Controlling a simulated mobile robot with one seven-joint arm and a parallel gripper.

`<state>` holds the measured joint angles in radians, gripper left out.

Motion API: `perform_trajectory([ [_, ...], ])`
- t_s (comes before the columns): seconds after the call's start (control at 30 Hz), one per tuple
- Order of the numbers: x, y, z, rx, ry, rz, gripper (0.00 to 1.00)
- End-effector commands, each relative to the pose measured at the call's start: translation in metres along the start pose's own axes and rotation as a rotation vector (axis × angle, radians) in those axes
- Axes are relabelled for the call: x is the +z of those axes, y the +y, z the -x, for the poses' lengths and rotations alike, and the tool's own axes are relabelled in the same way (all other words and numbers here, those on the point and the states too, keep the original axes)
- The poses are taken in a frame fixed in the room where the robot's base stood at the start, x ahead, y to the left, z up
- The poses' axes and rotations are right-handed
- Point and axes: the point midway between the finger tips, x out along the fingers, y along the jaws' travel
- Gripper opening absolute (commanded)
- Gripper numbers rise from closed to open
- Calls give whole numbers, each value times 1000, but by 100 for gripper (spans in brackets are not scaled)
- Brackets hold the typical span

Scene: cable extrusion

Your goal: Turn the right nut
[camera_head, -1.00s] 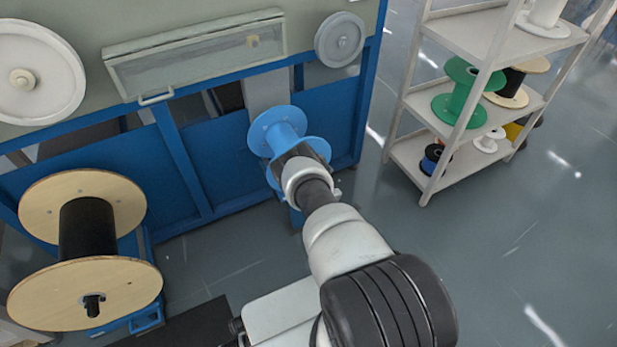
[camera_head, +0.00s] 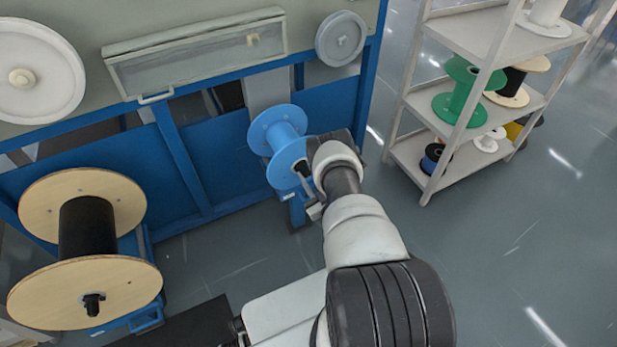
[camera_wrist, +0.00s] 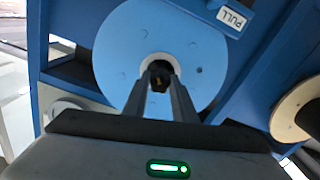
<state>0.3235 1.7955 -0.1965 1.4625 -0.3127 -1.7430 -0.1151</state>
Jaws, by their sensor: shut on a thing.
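The right spool is the blue spool (camera_head: 279,140) on the front of the blue machine. Its near disc (camera_wrist: 160,50) fills the middle of the wrist view. The nut (camera_wrist: 160,80) is a small dark piece at the disc's centre, inside a pale ring, and it is partly covered by my fingers. My gripper (camera_wrist: 160,90) is shut on the nut, with one finger on each side of it. In the head view my gripper (camera_head: 304,172) is at the blue spool's near face, and the nut itself is hidden there.
A large wooden spool with black cable (camera_head: 88,230) stands at the left. A grey shelf rack (camera_head: 468,125) with several spools stands at the right. A "PULL" label (camera_wrist: 232,18) shows near the disc. The floor (camera_head: 520,230) at the right is clear.

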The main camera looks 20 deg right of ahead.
Motion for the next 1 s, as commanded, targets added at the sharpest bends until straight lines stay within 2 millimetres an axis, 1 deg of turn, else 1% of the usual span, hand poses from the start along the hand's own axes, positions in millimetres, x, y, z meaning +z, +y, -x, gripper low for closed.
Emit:
perform_trajectory([
  [0.03, -3, 2, -4, 5, 9, -42, 2],
  [1.0, -4, 3, -3, 2, 11, -961, 2],
])
